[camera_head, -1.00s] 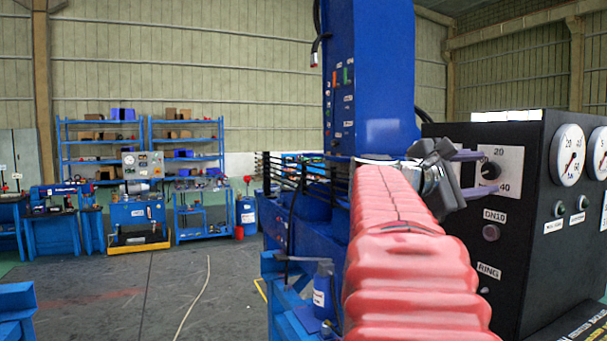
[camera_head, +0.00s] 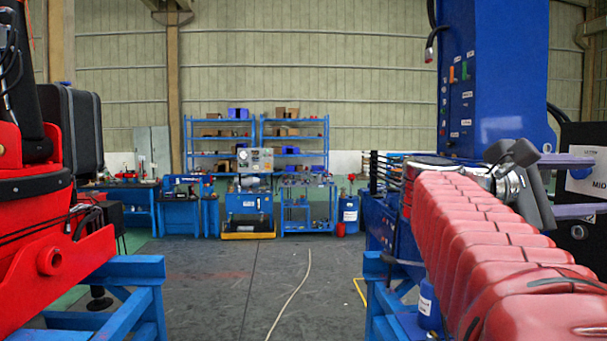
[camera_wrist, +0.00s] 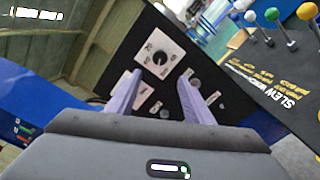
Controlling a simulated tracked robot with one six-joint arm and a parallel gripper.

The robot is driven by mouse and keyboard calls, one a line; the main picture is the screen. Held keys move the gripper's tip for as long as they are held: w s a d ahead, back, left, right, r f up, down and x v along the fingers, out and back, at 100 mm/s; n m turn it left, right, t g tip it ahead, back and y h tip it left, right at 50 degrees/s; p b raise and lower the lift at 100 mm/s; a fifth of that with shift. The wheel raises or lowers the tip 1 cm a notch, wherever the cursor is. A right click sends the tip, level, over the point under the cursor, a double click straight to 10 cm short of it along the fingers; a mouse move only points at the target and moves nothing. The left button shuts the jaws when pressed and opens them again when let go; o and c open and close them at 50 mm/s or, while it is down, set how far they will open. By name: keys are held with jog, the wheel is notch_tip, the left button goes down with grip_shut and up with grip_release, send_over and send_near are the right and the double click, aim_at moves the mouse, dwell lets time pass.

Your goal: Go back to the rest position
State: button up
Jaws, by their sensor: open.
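My gripper (camera_head: 588,186) is at the right edge of the head view, at the end of my red-sleeved arm. Its two purple fingers are apart and point right, towards a black control panel (camera_head: 585,225) that is cut off by the frame. In the wrist view my gripper (camera_wrist: 158,78) shows its fingers spread, with nothing between them. Beyond them is the black panel (camera_wrist: 215,60), with a round dial knob (camera_wrist: 160,60) on a white plate. I cannot tell how far the fingertips are from the panel.
A tall blue column (camera_head: 497,75) with switches stands behind my arm. A red machine (camera_head: 50,245) on a blue stand (camera_head: 140,270) is at the left. Blue shelves (camera_head: 258,145) and workbenches stand at the back. Grey floor (camera_head: 220,285) lies open in the middle.

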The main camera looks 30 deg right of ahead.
jog(key=shift+w+a, duration=0.2)
jog(key=shift+a, duration=0.2)
dwell(0.3)
jog(key=w+a+f+m+t+y, duration=0.1)
jog(key=w+f+t+y, duration=0.15)
jog(key=f, duration=0.55)
jog(key=w+a+f+m+t+y, duration=0.1)
jog(key=w+f+t, duration=0.15)
jog(key=f, duration=0.45)
jog(key=w+a+f+t+y, duration=0.2)
jog(key=w+a+f, duration=0.1)
jog(key=a+f, duration=0.25)
jog(key=w+a+f+t+y, duration=0.1)
jog(key=w+a+f+y, duration=0.2)
jog(key=f, duration=0.4)
jog(key=a+f+t+y, duration=0.1)
jog(key=a+f, duration=0.3)
jog(key=a, duration=0.6)
jog(key=a+f+t+y, duration=0.2)
jog(key=a+f+y, duration=0.2)
jog(key=a, duration=0.7)
jog(key=a+f+t+y, duration=0.1)
jog(key=a+f+y, duration=0.2)
jog(key=a, duration=0.8)
notch_tip(320, 180, down, 3)
jog(key=shift+w+r+n+t, duration=0.15)
jog(key=shift+w+n+t, duration=0.15)
jog(key=shift+w, duration=0.05)
